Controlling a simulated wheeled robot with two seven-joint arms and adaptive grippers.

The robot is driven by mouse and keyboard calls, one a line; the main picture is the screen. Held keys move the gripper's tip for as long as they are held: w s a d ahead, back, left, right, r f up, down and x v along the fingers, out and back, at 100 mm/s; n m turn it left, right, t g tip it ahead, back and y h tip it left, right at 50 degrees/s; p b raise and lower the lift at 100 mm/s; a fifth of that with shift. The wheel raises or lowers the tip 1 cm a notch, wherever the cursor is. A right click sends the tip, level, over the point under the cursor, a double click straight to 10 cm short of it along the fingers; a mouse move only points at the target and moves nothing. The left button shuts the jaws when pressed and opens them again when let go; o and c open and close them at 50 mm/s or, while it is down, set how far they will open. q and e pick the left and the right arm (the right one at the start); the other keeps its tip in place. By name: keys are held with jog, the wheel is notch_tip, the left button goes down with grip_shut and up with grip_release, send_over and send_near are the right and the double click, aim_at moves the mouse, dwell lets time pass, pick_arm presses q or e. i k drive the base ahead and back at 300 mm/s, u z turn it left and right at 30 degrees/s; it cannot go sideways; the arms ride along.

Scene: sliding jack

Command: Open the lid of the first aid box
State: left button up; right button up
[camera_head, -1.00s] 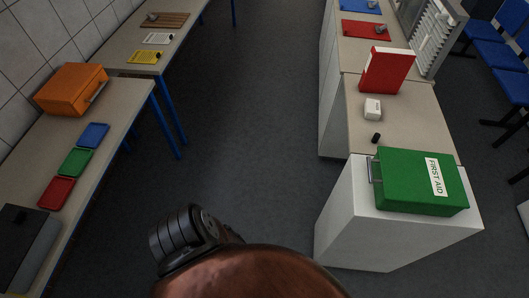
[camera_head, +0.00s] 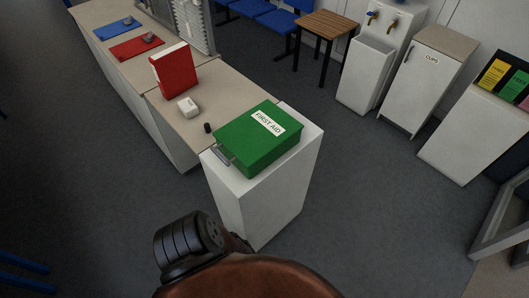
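The green first aid box (camera_head: 255,140) lies on top of a white pedestal (camera_head: 262,196) near the middle of the view. Its lid is shut, with a white FIRST AID label (camera_head: 268,122) on top. A grey metal handle or latch (camera_head: 222,154) is on its near left side. Neither of my grippers is in view. A dark and copper-brown part of my own body fills the bottom centre, apart from the box.
The counter behind the box bears a red binder (camera_head: 173,70), a small white box (camera_head: 188,107) and a small black object (camera_head: 207,128). Grey floor (camera_head: 365,190) right of the pedestal is clear.

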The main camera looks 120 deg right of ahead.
aim_at(250, 137)
jog(key=z, duration=2.2)
